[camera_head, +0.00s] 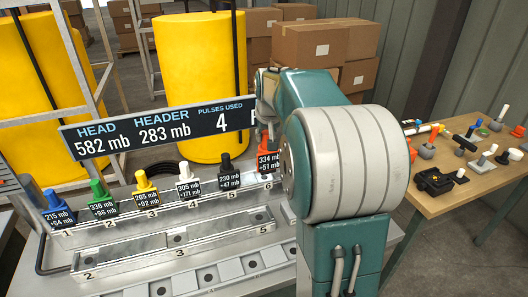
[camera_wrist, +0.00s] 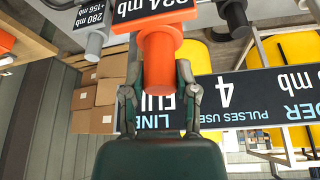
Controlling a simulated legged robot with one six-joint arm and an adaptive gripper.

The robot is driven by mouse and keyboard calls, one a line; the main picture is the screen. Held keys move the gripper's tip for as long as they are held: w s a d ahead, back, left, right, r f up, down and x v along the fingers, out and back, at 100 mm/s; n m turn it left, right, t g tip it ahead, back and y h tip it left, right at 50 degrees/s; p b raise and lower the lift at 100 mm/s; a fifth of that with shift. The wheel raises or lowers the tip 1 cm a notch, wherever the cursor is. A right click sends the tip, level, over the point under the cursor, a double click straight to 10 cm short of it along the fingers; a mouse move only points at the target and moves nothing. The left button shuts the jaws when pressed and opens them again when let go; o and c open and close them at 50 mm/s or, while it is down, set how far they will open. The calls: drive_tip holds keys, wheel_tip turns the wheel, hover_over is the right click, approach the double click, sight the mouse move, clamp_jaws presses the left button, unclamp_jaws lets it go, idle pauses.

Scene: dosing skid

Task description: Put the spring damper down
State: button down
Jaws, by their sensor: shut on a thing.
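My gripper (camera_wrist: 158,84) is shut on an orange damper (camera_wrist: 160,55), with one finger on each side of its round end in the wrist view. In the head view the orange damper (camera_head: 265,138) is at the right end of the numbered row, above mark 6, with a tag reading 334 mb, +51 mb. My arm hides part of it, and I cannot tell whether its foot touches the rail. Blue (camera_head: 53,200), green (camera_head: 98,188), yellow (camera_head: 143,182), white (camera_head: 184,170) and black (camera_head: 226,163) pieces stand along the metal rail (camera_head: 160,212), each with a tag.
A display board (camera_head: 158,131) above the row shows 582 mb, 283 mb and 4 pulses used. A lower rail (camera_head: 175,248) lies in front. A wooden table (camera_head: 450,190) at right holds several loose parts. Yellow tanks (camera_head: 200,80) and cardboard boxes (camera_head: 312,45) stand behind.

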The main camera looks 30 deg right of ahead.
drive_tip(key=w+d+f, duration=0.4)
drive_tip(key=w+f, duration=0.3)
drive_tip(key=f, duration=0.3)
drive_tip(key=shift+f, duration=0.15)
drive_tip(key=shift+c, duration=1.9)
unclamp_jaws()
drive_tip(key=shift+f, duration=0.1)
drive_tip(key=v, duration=1.2)
